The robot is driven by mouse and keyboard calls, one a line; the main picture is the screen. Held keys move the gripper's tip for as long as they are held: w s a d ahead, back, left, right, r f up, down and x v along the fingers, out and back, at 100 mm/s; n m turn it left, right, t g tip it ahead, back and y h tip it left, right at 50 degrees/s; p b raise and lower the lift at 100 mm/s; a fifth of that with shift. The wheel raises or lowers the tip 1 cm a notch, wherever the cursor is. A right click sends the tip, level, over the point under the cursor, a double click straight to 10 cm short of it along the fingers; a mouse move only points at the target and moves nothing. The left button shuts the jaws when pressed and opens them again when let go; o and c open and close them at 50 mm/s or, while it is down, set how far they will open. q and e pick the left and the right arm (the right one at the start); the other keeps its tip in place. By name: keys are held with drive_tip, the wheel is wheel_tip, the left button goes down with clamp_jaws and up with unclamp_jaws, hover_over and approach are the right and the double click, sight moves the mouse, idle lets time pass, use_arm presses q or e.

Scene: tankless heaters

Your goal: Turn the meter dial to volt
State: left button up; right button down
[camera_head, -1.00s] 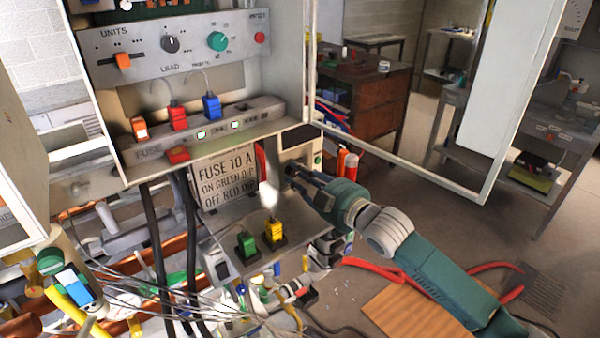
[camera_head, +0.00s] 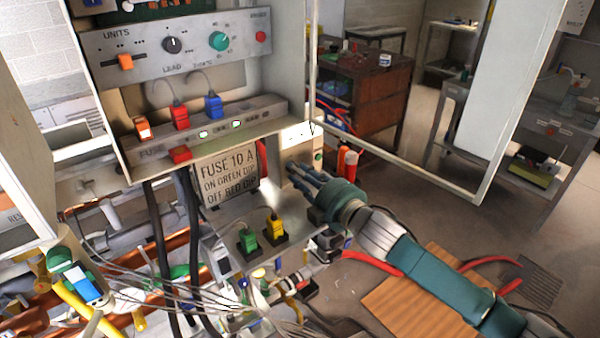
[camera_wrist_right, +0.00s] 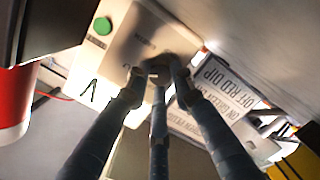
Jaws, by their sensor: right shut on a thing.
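A small beige meter box (camera_head: 303,142) with a green button stands under the right end of the cabinet, beside the fuse sign. In the right wrist view the same box (camera_wrist_right: 135,32) fills the top middle, with the green button at its upper left. A dark round dial (camera_wrist_right: 158,68) sits on its face. My right gripper (camera_wrist_right: 155,80) has its three dark fingers closed around this dial. In the head view my right gripper (camera_head: 302,180) reaches the box's lower front. The fingers hide most of the dial, and I cannot read its pointer or marks.
A fuse sign (camera_head: 229,172) hangs left of the meter box. Green (camera_head: 248,240) and yellow (camera_head: 275,229) plugs stand below. The upper panel (camera_head: 180,42) has two more dials. An open door frame (camera_head: 400,170) is on the right. Loose wires and pipes fill the lower left.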

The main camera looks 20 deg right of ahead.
drive_tip(key=shift+r, duration=0.1)
idle(0.3)
drive_tip(key=c, duration=1.5)
unclamp_jaws()
drive_tip(key=shift+a, duration=0.1)
drive_tip(key=v, duration=1.2)
